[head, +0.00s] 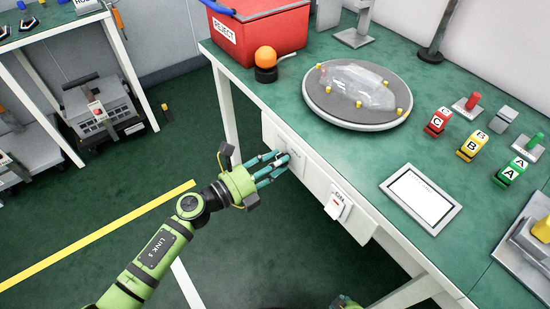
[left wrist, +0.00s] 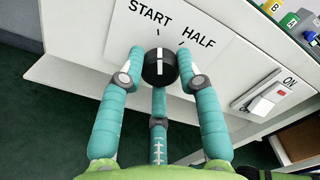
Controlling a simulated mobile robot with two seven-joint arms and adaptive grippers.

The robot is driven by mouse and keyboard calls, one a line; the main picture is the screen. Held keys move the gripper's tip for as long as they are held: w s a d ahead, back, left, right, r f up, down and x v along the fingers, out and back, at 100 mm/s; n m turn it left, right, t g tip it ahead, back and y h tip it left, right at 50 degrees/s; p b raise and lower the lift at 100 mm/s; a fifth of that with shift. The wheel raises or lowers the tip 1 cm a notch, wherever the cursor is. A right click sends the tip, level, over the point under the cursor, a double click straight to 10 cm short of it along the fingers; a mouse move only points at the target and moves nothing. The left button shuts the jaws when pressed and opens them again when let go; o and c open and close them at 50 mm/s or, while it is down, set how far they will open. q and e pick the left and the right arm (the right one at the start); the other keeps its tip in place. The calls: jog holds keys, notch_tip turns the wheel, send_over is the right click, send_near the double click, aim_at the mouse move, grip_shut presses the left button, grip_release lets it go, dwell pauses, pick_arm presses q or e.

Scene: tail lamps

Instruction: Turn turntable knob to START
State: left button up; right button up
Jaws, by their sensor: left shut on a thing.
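The black turntable knob (left wrist: 160,67) with a white line sits on a white panel under the table edge. My left gripper (head: 279,166) reaches the panel from the left in the head view. In the left wrist view its teal fingers (left wrist: 160,85) are closed around the knob, on both sides and from below. The white line stands nearly upright, roughly in line with the tick under the START label (left wrist: 150,14). The HALF label (left wrist: 198,35) and its tick lie to the right. The fingers mostly hide the knob in the head view. My right gripper's fingers are not visible.
The round turntable (head: 318,112) carries a clear lamp cover. An ON switch (head: 338,206) is right of the knob. A red REJECT box (head: 260,35), an orange beacon (head: 265,58), lettered blocks and a tablet (head: 420,197) stand on the green table.

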pick_arm(q)
jog(key=shift+n, duration=0.3)
dwell(0.4)
jog(key=o, duration=1.1)
jog(key=shift+o, duration=0.2)
jog(key=v, duration=1.2)
